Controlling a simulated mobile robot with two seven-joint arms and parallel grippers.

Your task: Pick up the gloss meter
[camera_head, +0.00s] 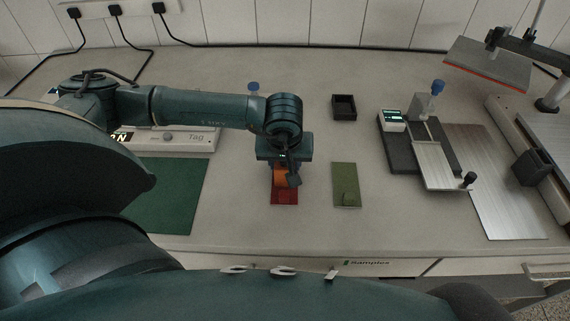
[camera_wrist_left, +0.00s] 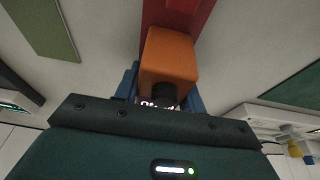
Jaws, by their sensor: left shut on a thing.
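The gloss meter (camera_head: 280,178) is a small orange block with a dark end and a lit display. It is over the red panel (camera_head: 284,197) on the bench, below my left gripper (camera_head: 287,180). In the left wrist view the gloss meter (camera_wrist_left: 169,55) sits between the blue fingers of my left gripper (camera_wrist_left: 163,97), which is shut on it. The red panel (camera_wrist_left: 178,14) shows beyond it. I cannot tell whether the meter touches the panel. My wrist hides part of the meter in the head view. My right gripper is not in view.
A green panel (camera_head: 346,185) lies to the right, with a small black open box (camera_head: 344,107) behind it. A dark green mat (camera_head: 168,195) lies left. An instrument with a sliding plate (camera_head: 440,165) and a metal sheet (camera_head: 493,185) stand right. Bare bench lies between.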

